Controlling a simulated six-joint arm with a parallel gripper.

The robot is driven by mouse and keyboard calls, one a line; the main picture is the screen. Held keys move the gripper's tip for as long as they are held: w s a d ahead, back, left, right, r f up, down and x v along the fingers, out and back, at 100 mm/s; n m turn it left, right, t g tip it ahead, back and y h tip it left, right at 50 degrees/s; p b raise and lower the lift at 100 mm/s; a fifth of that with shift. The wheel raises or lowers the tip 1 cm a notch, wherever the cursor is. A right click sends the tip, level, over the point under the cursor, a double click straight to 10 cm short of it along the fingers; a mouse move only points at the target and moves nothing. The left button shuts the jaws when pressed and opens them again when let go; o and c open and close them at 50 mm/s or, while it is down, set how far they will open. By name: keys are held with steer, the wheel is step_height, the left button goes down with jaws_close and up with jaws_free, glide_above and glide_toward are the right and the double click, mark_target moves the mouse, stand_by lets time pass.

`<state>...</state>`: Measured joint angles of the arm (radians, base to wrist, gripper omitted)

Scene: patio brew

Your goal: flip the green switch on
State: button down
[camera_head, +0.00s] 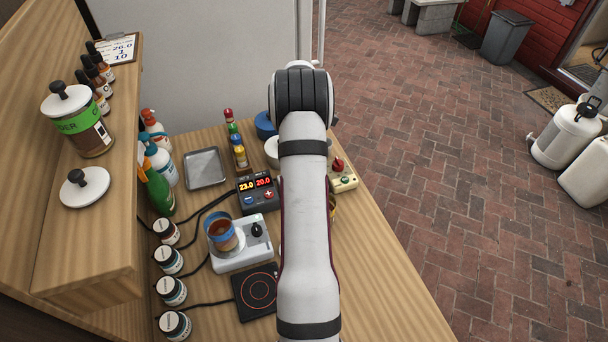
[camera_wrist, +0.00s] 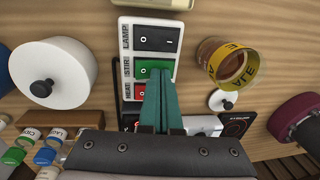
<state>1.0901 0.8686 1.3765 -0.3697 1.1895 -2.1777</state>
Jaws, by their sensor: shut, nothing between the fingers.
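The green switch (camera_wrist: 150,69) is the middle rocker, beside the label STIR, on a white switch panel (camera_wrist: 123,27) in the wrist view. A black rocker (camera_wrist: 157,39) labelled LAMP is above it and a red rocker (camera_wrist: 139,94) labelled HEAT is below it. My gripper (camera_wrist: 159,73) has its teal fingers shut together and empty. The fingertips are over the green switch and cover part of it. I cannot tell whether they touch it, or which way the switch is tilted. In the head view my arm hides the gripper and the panel.
In the wrist view, a yellow-banded glass (camera_wrist: 213,64) stands right of the panel and a white lidded pot (camera_wrist: 65,75) left. In the head view, a display box (camera_head: 257,197), stirrer with cup (camera_head: 244,255) and hotplate (camera_head: 252,290) sit left of my arm. The bench's front right is clear.

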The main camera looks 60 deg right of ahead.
step_height(320, 180, up, 14)
steer(key=s+a, duration=0.1)
steer(key=shift+a, duration=0.15)
stand_by(0.4)
steer(key=shift+s, duration=0.1)
